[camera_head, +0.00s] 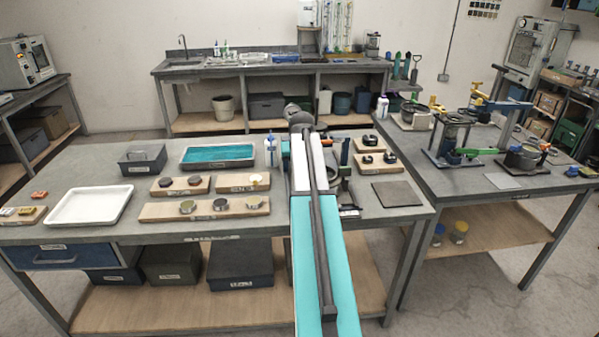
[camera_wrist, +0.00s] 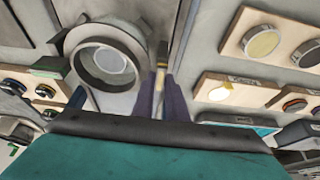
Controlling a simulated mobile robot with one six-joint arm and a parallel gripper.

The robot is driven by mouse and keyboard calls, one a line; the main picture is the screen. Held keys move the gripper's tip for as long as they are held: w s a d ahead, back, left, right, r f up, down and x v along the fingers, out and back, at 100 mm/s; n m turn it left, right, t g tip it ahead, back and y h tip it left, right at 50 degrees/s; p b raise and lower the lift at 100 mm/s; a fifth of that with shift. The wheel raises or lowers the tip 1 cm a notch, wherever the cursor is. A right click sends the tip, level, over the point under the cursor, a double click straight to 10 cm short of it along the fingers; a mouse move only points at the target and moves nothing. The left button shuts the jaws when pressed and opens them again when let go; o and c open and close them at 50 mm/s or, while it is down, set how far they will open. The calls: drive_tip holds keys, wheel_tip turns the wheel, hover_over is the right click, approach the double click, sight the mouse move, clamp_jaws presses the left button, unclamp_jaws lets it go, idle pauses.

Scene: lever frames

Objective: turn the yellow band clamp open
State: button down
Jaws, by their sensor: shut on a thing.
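In the wrist view my gripper (camera_wrist: 163,98) has its two dark fingers close together, shut on a narrow yellowish piece. This piece looks like part of the yellow band clamp (camera_wrist: 161,77); the rest of it is hidden or too small to make out. A grey round fixture with a thick ring (camera_wrist: 102,58) stands just left of the fingers. In the head view my own teal and white arm covers the gripper and most of the fixture. How far the clamp is turned cannot be told.
Wooden boards with round parts lie left (camera_head: 204,207) and right (camera_head: 375,160) of my arm. A white tray (camera_head: 90,207), a teal-filled tray (camera_head: 217,156) and a grey box (camera_head: 142,160) stand further left. A dark flat plate (camera_head: 397,194) lies near the right table edge.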

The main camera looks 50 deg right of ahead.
idle(0.4)
drive_tip(key=c, duration=1.8)
unclamp_jaws()
drive_tip(key=shift+o, duration=0.2)
drive_tip(key=shift+r, duration=0.15)
drive_tip(key=b+v, duration=0.2)
drive_tip(key=v, duration=1.1)
drive_tip(key=shift+s+a+r+b, duration=0.15)
drive_tip(key=shift+a+r+b, duration=0.05)
drive_tip(key=shift+b, duration=0.2)
drive_tip(key=shift+s, duration=0.1)
